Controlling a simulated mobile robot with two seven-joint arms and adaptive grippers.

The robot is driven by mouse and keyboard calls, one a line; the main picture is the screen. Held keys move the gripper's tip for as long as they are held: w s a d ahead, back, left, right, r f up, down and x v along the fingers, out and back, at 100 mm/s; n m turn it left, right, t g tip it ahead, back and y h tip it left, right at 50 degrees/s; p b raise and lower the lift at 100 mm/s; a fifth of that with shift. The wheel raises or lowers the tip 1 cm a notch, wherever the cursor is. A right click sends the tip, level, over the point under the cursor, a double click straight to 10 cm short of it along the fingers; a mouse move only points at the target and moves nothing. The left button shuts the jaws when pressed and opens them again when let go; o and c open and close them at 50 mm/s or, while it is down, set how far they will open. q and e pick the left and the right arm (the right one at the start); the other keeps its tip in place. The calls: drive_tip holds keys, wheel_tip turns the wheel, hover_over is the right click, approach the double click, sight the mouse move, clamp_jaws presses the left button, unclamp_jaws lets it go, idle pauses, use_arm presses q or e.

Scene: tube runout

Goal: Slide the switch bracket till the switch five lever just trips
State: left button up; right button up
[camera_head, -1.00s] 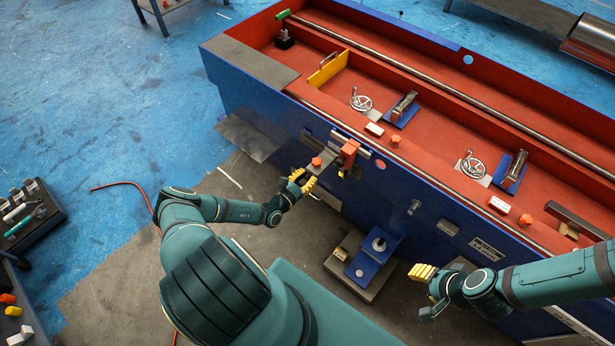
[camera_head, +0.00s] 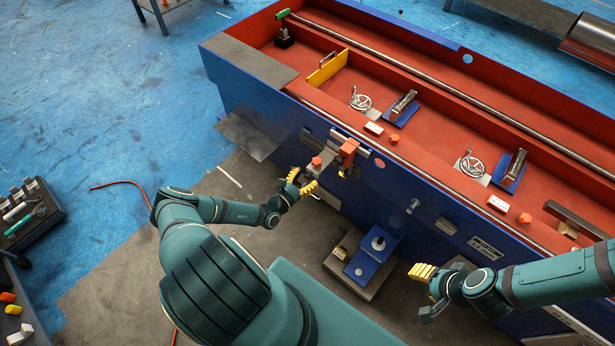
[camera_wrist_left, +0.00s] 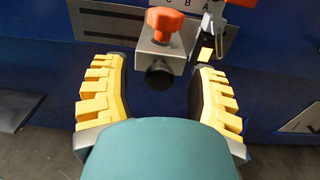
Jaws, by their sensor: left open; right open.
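The switch bracket is a grey metal block (camera_wrist_left: 158,55) with an orange star knob (camera_wrist_left: 173,25) on top and a round black knob (camera_wrist_left: 159,76) on its front. In the head view the orange knob (camera_head: 317,161) shows on the front of the blue machine. My left gripper (camera_head: 303,182) is open in front of it. In the left wrist view its yellow fingers stand either side of the bracket, apart from it. An orange-red part (camera_head: 348,150) sits just right of the bracket; the lever is too small to make out. My right gripper (camera_head: 424,281) is open and empty, at the right.
The blue machine (camera_head: 400,200) has a red trough on top with handwheels (camera_head: 361,102) and several orange knobs. A blue block (camera_head: 372,257) on a low plinth stands on the floor between my arms. A grey plate (camera_head: 247,137) juts out at the machine's left.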

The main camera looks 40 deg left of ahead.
use_arm(q)
drive_tip(key=s, duration=1.1)
drive_tip(key=shift+a, duration=0.4)
